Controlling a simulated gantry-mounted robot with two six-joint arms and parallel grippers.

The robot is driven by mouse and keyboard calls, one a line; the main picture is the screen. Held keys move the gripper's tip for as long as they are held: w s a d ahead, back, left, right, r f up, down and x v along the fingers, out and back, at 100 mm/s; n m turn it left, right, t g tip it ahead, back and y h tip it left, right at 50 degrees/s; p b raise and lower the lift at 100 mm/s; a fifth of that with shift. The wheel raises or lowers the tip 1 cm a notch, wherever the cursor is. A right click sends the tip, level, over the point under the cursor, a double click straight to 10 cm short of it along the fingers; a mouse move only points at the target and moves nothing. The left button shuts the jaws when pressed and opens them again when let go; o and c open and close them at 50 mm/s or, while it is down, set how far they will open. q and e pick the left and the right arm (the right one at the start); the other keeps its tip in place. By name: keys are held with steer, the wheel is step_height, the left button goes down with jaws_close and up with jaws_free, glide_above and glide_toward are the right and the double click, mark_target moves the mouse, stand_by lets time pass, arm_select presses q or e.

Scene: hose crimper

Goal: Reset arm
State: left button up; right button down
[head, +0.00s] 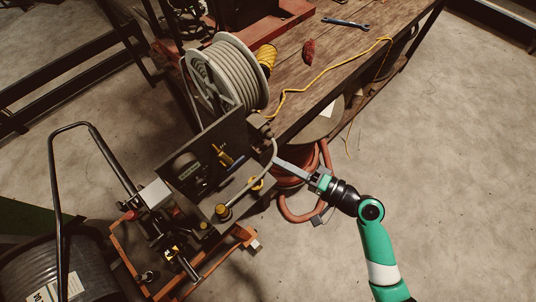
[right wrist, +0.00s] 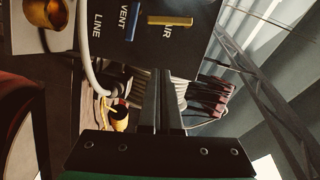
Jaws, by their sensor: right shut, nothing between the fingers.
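My right arm comes in from the lower right of the head view. Its gripper (head: 279,162) points left, with its tips close to a grey hose (head: 263,172) that curves along the side of the crimper machine (head: 205,165). I cannot tell whether they touch. In the right wrist view the two dark fingers (right wrist: 161,76) lie together, shut and empty. Beyond them is the machine's dark panel (right wrist: 180,45), with the labels LINE and VENT, a blue handle (right wrist: 132,20) and a yellow handle (right wrist: 170,21). My left gripper is not in view.
A wooden bench (head: 300,75) carries a blue wrench (head: 345,23), a red item (head: 309,50) and a yellow cord (head: 340,68). A hose reel (head: 235,75) stands at its left end. Red hose (head: 300,215) coils below my gripper. The floor on the right is clear.

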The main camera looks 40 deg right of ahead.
steer(key=shift+s, duration=0.25)
stand_by(0.4)
